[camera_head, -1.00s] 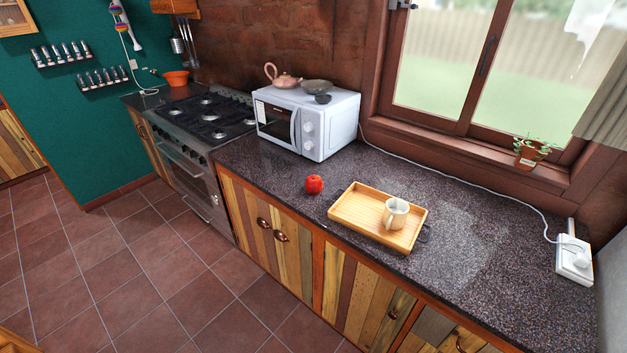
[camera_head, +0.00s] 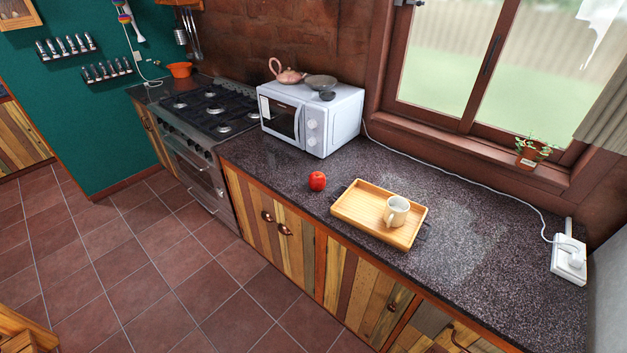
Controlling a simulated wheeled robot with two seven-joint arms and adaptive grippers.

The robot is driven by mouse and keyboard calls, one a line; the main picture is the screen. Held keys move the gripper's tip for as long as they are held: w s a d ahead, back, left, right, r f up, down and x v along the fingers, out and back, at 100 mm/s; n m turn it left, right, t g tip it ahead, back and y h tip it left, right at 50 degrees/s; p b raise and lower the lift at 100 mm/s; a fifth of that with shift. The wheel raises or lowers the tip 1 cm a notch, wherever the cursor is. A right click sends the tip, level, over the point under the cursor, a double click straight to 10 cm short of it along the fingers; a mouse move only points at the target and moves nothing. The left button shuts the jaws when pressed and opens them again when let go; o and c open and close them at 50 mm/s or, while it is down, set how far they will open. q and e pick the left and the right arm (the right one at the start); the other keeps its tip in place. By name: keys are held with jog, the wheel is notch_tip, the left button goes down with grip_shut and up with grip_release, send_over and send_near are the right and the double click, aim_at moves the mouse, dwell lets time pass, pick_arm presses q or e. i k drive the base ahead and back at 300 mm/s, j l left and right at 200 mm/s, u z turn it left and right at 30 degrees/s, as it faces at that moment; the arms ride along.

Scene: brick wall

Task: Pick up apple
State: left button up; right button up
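A red apple (camera_head: 317,181) sits on the dark speckled counter (camera_head: 480,245), near its front edge. It is in front of the microwave and just left of the wooden tray, apart from both. The apple is fully visible with nothing covering it. Neither of my grippers shows in the head view.
A wooden tray (camera_head: 357,218) holding a pale mug (camera_head: 396,211) lies right of the apple. A white microwave (camera_head: 318,119) with a teapot (camera_head: 286,73) and bowls on top stands behind it. A stove (camera_head: 209,119) is at left. A white cable crosses the counter's back. Tiled floor is open in front.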

aim_at(316, 180)
jog(key=i+u, duration=0.35)
jog(key=u, duration=0.15)
jog(key=i+u, duration=0.3)
jog(key=u, duration=0.2)
